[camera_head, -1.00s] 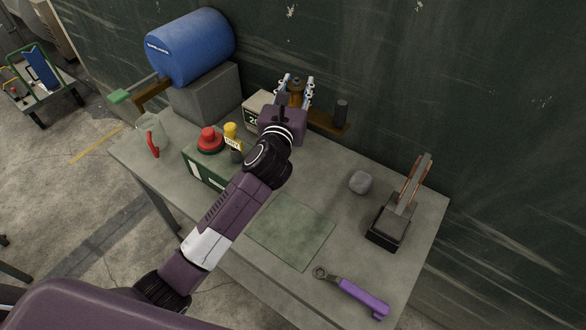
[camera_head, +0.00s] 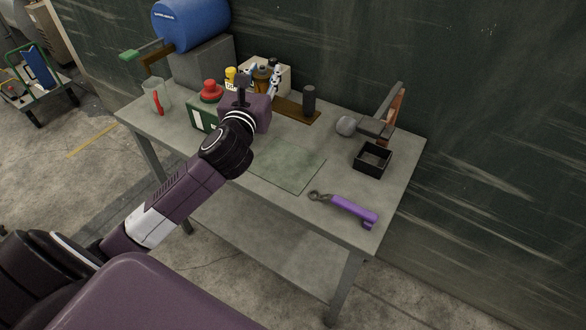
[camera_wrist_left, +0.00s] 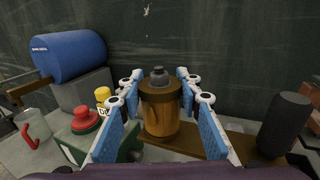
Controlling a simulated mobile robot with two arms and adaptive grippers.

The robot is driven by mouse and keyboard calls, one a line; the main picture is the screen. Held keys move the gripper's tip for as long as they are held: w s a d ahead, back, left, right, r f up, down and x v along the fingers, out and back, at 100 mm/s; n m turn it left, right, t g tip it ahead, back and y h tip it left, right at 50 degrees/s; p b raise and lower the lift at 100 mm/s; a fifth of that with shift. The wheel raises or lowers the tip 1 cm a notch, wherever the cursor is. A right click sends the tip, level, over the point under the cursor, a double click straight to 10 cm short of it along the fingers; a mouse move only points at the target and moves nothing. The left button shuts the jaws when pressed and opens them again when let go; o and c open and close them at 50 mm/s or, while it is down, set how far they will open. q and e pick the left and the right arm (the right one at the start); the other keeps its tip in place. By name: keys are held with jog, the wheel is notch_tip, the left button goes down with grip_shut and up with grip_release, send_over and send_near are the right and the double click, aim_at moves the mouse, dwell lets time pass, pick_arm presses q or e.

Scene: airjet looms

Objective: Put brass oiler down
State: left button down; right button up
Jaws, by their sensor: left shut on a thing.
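The brass oiler (camera_head: 261,77) is an amber-brown can with a dark cap, standing upright at the back of the table (camera_head: 225,152). It also shows in the left wrist view (camera_wrist_left: 161,112), between the blue-padded fingers. My left gripper (camera_head: 264,80) is shut on the oiler. The oiler is at the left part of a brown wooden board (camera_head: 297,111). My right gripper is not in view.
A dark cylinder (camera_head: 308,99) stands on the board, right of the oiler. A pale box (camera_head: 284,79) is close behind it. A green box (camera_head: 201,120) with a red knob (camera_head: 212,90) is left. A purple-handled wrench (camera_head: 347,208), grey lump (camera_head: 346,125) and black tray (camera_head: 361,164) lie right.

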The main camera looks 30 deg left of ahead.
pick_arm(q)
jog(key=f, duration=0.5)
jog(key=f+b, duration=0.1)
jog(key=f, duration=0.1)
jog(key=shift+w+a+f, duration=0.25)
jog(key=shift+w, duration=0.05)
notch_tip(320, 180, down, 12)
jog(key=b, duration=0.3)
jog(key=shift+s+d+r, duration=0.1)
jog(key=shift+r, duration=0.05)
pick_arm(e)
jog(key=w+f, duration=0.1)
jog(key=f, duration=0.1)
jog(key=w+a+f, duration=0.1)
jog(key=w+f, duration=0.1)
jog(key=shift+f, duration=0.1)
pick_arm(q)
jog(key=shift+f, duration=0.25)
jog(key=c, duration=1.4)
grip_release()
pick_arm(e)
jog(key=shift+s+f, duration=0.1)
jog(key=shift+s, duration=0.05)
